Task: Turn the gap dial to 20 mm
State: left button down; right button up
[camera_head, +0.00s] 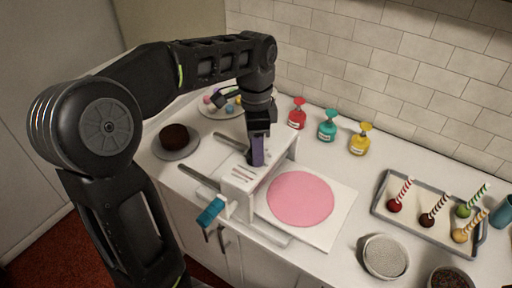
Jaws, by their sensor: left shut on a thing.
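A white dough sheeter (238,183) stands on the counter, with a slotted top and a crank with a teal handle (211,212) at its front. My left gripper (257,158) points down at the sheeter's top. Its purple-looking fingers are shut on the gap dial (249,158), of which only a small dark part shows beside the fingertips. The dial's marks and setting are too small and too hidden to read. My right gripper is not in view.
A pink dough disc (300,198) lies on a white board right of the sheeter. A chocolate cake (174,137) stands left. Red, teal and yellow bottles (327,126) line the wall. A tray (408,222) of cake pops and a round sieve-like dish (384,256) are at right.

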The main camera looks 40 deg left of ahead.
pick_arm(q)
jog(key=shift+r+m, duration=0.1)
jog(key=shift+m, duration=0.4)
jog(key=c, duration=0.9)
grip_release()
